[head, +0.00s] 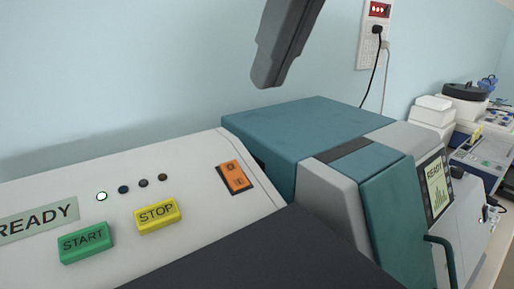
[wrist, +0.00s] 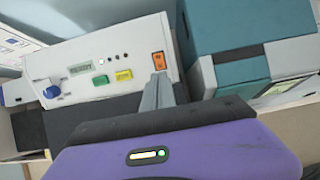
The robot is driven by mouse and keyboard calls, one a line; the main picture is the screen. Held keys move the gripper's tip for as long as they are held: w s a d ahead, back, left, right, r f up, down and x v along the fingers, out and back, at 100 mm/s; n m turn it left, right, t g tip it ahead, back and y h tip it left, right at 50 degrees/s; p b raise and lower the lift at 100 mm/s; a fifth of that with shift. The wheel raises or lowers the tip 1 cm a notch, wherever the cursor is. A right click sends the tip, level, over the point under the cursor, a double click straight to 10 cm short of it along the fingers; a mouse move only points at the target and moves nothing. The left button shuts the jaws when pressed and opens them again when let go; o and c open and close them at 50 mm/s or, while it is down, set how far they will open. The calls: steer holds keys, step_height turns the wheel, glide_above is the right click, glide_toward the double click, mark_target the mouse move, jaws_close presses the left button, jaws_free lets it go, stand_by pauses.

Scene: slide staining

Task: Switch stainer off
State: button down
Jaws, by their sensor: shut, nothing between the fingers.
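The stainer is the pale machine (head: 190,165) with a sloping front panel, also seen in the wrist view (wrist: 85,52). Its orange rocker switch (head: 236,177) sits at the panel's right end; the wrist view shows it too (wrist: 158,61). The panel has a READY display (head: 38,220), a green START button (head: 86,243), a yellow STOP button (head: 158,216) and one lit white lamp (head: 102,196) beside several dark ones. My gripper (head: 268,78) is shut and empty, above and apart from the panel. In the wrist view its fingertips (wrist: 160,78) appear just below the switch.
A teal and grey machine (head: 300,135) with its own READY screen (head: 437,187) stands close to the stainer's right. A wall socket (head: 377,30) with plugged cords is behind. More equipment (head: 467,100) stands at far right. A blue knob (wrist: 47,88) is at the panel's left.

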mark_target(234, 166)
steer(key=shift+d, duration=0.1)
steer(key=p+x, duration=0.2)
steer(key=x, duration=1.2)
